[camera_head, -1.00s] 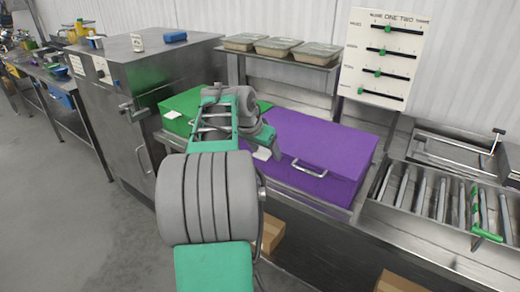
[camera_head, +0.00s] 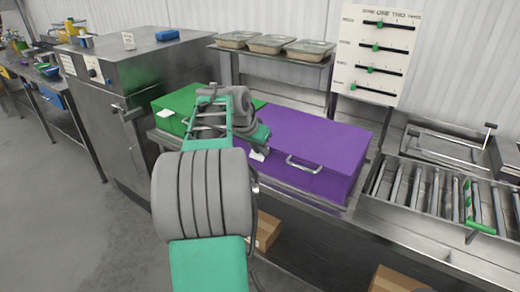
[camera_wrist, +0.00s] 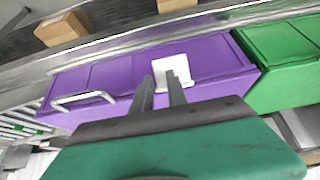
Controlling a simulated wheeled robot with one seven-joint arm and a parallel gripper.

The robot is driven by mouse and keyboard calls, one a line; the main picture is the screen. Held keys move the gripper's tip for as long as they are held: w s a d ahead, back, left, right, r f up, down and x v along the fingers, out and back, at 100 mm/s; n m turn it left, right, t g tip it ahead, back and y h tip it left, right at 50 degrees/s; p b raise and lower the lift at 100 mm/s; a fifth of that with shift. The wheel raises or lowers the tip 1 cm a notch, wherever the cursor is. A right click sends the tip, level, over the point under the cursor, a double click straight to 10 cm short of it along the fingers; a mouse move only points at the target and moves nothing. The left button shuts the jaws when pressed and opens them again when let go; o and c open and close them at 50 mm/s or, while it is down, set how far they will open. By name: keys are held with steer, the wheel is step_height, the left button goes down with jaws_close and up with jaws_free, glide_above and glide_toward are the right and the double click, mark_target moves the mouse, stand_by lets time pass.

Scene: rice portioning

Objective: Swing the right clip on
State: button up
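The purple box (camera_head: 315,140) sits on the steel counter with its lid down. A silver looped bar (camera_head: 303,165) is on its front right; it shows at the left in the wrist view (camera_wrist: 84,100). I cannot tell whether this bar is the right clip. A white tag (camera_wrist: 172,68) is at the box's front edge, just beyond my fingertips in the wrist view. My gripper (camera_wrist: 160,84) has a gap between its two dark fingers and nothing shows between them. It is over the purple box's front left; contact is unclear. In the head view my wrist hides the fingers.
A green box (camera_head: 178,106) stands left of the purple one. Steel trays (camera_head: 271,43) sit on a shelf behind. A slider board (camera_head: 374,55) stands behind right, and a roller conveyor (camera_head: 440,195) lies to the right. A cardboard box (camera_head: 263,232) is below the counter.

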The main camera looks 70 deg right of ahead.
steer(key=shift+c, duration=0.8)
